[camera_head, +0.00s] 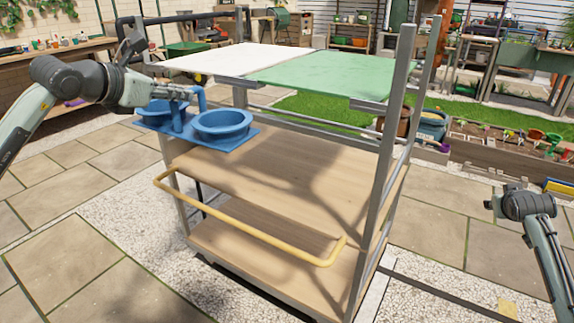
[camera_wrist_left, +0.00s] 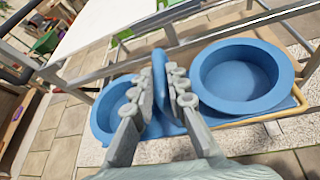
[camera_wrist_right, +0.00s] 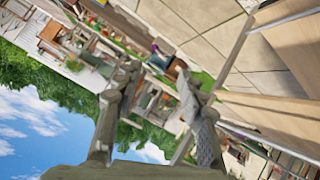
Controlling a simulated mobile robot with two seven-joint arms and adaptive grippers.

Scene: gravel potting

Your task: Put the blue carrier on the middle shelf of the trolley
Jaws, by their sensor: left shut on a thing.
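The blue carrier (camera_head: 188,136) is a flat plate with two round blue bowls and an upright handle between them. My left gripper (camera_head: 180,94) is shut on the handle; the left wrist view shows the fingers (camera_wrist_left: 160,88) on both sides of it. The carrier is roughly level at the trolley's left end, below the top. Its right part overlaps the back left of the wooden middle shelf (camera_head: 300,185) in the picture; I cannot tell if it touches. My right gripper (camera_wrist_right: 155,95) is open and empty, off the trolley's right side.
The trolley's top has a white panel (camera_head: 225,57) and a green panel (camera_head: 320,75). Grey posts (camera_head: 386,150) stand at its corners. A yellow rail (camera_head: 240,224) runs along the front, above the lower shelf (camera_head: 230,240). The middle shelf is bare.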

